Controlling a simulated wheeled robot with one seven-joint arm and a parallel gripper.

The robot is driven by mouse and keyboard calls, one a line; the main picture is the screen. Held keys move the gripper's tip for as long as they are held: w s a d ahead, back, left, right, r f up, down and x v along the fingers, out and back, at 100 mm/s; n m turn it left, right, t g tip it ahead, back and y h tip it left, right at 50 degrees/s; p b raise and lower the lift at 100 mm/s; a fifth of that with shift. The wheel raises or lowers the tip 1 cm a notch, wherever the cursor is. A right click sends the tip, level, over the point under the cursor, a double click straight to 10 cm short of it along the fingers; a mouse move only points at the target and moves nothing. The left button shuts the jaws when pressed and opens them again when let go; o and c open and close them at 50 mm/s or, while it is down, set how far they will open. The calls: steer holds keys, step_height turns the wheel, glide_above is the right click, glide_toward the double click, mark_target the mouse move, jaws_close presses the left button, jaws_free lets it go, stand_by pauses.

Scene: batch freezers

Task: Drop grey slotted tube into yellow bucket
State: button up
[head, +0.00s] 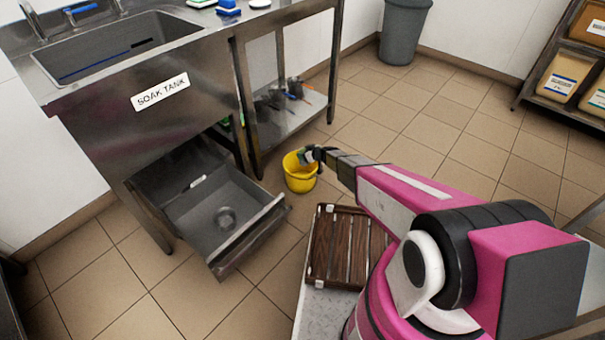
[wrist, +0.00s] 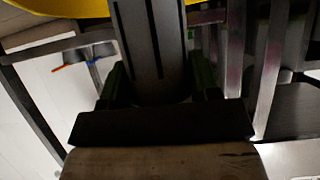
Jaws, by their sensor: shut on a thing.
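The yellow bucket (head: 299,182) stands on the tiled floor in the head view, just right of the open drawer. Its yellow rim (wrist: 55,7) also crosses the top of the wrist view. My gripper (head: 309,155) is over the bucket's upper right side in the head view. In the wrist view my gripper (wrist: 160,84) has its green fingers shut on the grey slotted tube (wrist: 148,45), one on each side. Dark slots run along the tube, and its far end is cut off by the frame.
The soak tank (head: 150,85) has an open drawer (head: 215,205) with a drain, left of the bucket. A steel table (head: 275,120) with a low shelf stands behind. A brown slatted rack (head: 340,245) is in front. Floor behind and right of the bucket is clear.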

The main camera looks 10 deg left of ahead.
steer(key=shift+f, duration=1.3)
steer(key=o, duration=1.1)
steer(key=shift+d, duration=0.1)
steer(key=v, duration=1)
steer(key=shift+s+d+r, duration=0.15)
steer(key=shift+s+d, duration=0.05)
steer(key=shift+d, duration=0.05)
